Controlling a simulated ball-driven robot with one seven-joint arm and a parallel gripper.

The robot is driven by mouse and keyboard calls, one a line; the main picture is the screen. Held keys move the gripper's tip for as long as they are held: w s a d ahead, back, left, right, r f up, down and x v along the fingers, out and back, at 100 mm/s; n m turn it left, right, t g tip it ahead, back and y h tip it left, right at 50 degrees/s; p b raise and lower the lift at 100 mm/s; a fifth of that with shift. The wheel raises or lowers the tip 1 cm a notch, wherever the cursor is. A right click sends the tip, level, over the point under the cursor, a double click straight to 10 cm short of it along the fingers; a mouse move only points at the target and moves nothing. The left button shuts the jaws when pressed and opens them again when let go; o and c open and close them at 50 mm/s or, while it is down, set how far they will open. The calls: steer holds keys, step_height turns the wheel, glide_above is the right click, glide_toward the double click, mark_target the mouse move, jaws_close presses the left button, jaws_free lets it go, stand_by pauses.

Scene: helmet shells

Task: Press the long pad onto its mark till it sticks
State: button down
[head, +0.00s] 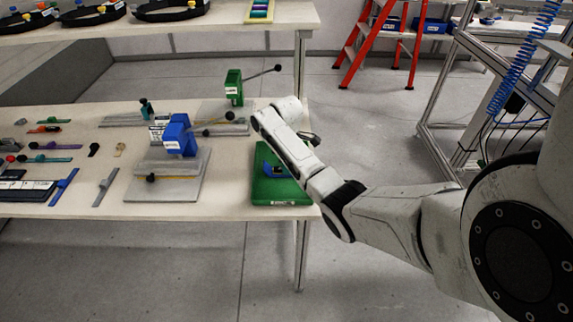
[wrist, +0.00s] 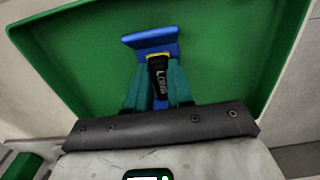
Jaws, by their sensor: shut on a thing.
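My gripper (wrist: 158,72) shows in the wrist view with teal fingers shut on a dark piece lettered LONG, the long pad (wrist: 160,82), which has a yellow edge at its far end. A blue piece (wrist: 150,42) with a bent top lies just beyond the pad; I cannot tell whether they touch. Both are over the green tray (wrist: 225,60), whose raised rim runs around them. In the head view the green tray (head: 262,190) sits at the table's right front corner, partly behind my arm. My fingers and the pad are hidden there, and no mark can be made out.
Left of the tray, a grey plate (head: 150,190) carries a blue lever clamp (head: 179,135). A green lever clamp (head: 234,88) stands behind. Small tools and coloured strips lie on the table's left. A shelf (head: 170,25) with black rings is at the back.

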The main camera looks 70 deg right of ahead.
steer(key=shift+f, duration=0.1)
stand_by(0.3)
steer(key=c, duration=0.9)
jaws_free()
step_height(320, 180, up, 11)
steer(key=shift+f, duration=0.1)
